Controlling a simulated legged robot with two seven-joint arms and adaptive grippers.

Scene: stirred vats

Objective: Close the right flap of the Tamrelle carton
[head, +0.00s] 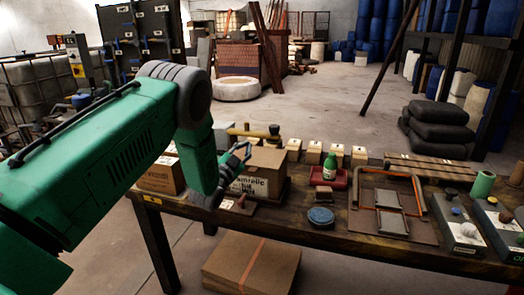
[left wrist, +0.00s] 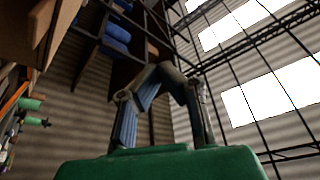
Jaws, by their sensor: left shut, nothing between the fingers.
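The Tamrelle carton (head: 270,186) stands on the workbench, its printed front partly hidden by my left arm. Its top (head: 270,159) looks like a flat brown panel; I cannot clearly make out the right flap or its angle. My left gripper (head: 242,151) is at the carton's upper left, close to the top edge; I cannot tell whether it touches. In the left wrist view its fingers (left wrist: 160,72) meet at the tips with nothing between them. A brown panel shows at that view's upper left; I cannot tell what it is. My right gripper is out of view.
On the bench (head: 345,237) a green bottle (head: 329,167) stands in a red tray (head: 341,181), with a blue round lid (head: 320,216) in front. A framed panel (head: 391,205) lies further right. Small wooden blocks (head: 313,153) line the back. Another carton (head: 158,177) stands left.

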